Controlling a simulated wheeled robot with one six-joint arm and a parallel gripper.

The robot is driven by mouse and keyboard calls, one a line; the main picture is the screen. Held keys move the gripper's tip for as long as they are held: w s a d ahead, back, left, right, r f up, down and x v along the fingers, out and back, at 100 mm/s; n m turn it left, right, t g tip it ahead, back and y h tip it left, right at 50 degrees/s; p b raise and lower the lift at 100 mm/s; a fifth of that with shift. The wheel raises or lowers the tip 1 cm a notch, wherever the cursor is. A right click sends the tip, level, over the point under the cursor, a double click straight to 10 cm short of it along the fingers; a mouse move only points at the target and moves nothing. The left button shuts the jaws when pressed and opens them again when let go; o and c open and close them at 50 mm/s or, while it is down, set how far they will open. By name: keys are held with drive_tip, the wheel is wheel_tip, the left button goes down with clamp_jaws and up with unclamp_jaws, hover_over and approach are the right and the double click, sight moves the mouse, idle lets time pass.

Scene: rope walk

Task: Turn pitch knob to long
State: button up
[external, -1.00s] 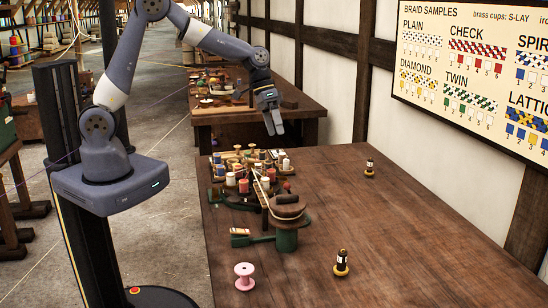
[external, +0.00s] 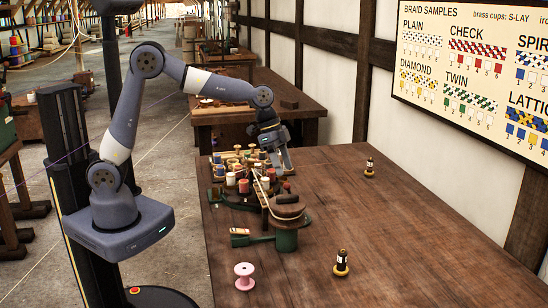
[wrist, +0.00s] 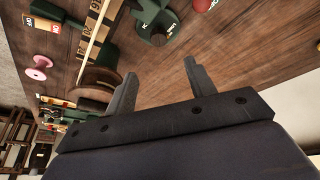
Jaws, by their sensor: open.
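In the external view my gripper (external: 283,160) points down over the far right side of the bobbin-covered braiding machine. The knob is hard to pick out there.
The table's right side (external: 420,240) is mostly clear.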

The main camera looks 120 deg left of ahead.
drive_tip(key=shift+m, duration=0.9)
drive_tip(key=b+x, duration=0.2)
drive_tip(key=x, duration=1.1)
drive_tip(key=shift+d+f, duration=0.1)
drive_tip(key=shift+d, duration=0.05)
drive_tip(key=shift+c, duration=0.2)
drive_tip(key=c, duration=0.9)
